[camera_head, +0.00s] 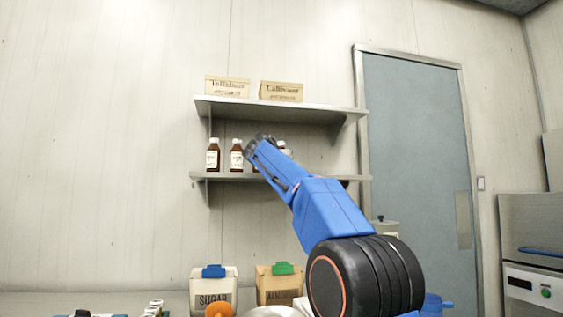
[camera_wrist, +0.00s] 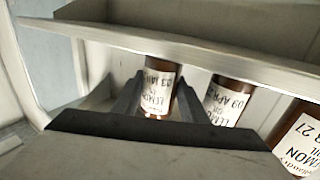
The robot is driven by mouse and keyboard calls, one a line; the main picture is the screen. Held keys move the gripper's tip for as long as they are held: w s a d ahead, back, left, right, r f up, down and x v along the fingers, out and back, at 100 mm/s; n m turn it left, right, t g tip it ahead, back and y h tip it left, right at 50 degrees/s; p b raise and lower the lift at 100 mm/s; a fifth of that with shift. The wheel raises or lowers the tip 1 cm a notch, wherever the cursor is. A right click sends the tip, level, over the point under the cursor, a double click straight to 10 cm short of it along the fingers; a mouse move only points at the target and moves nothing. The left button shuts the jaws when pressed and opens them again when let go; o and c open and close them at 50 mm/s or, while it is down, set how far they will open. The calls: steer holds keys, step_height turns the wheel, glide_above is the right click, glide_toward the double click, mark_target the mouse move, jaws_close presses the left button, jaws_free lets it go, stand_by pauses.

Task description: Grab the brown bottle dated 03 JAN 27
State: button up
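In the wrist view, which shows the scene upside down, a brown bottle (camera_wrist: 157,88) with a white lemon label reading 03 JAN, year unclear, appears between the two dark fingers of my gripper (camera_wrist: 157,104). The fingers are apart; I cannot tell whether they reach around the bottle or stop in front of it. A bottle marked 09 APR (camera_wrist: 228,100) is beside it, and another lemon oil bottle (camera_wrist: 300,140) is cut off at the edge. In the head view my gripper (camera_head: 258,143) is at the lower shelf (camera_head: 225,177), hiding part of the bottle row.
Two brown bottles (camera_head: 213,155) (camera_head: 236,155) stand clear on the shelf's left. An upper shelf (camera_head: 285,108) with two boxes (camera_head: 227,87) (camera_head: 281,92) hangs above. Sugar (camera_head: 213,290) and almond (camera_head: 280,284) containers stand below. A grey door (camera_head: 415,140) is right.

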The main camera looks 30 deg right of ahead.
steer(key=c, duration=0.6)
steer(key=shift+r, duration=0.1)
